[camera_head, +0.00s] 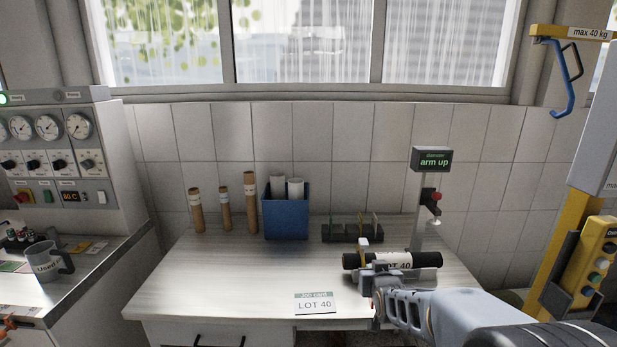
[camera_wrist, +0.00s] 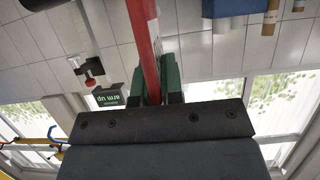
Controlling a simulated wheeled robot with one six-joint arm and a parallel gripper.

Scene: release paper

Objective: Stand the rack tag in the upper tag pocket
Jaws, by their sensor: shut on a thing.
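In the wrist view, which is upside down, my gripper (camera_wrist: 155,72) has its green fingers shut on a long red strip (camera_wrist: 143,28), seen nearly edge-on; it appears to be the rack tag. The strip runs from the fingers out past the top of the picture. The held strip is mostly hidden there. I cannot make out the upper tag pocket in either view.
The dark roll (camera_head: 428,260) lies close behind my gripper. A dark slotted rack (camera_head: 340,234), a blue bin (camera_head: 286,217) and several brown tubes (camera_head: 250,200) stand at the back. A display post (camera_head: 419,205) rises at right. A job card (camera_head: 315,304) lies in front; the left tabletop (camera_head: 210,275) is clear.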

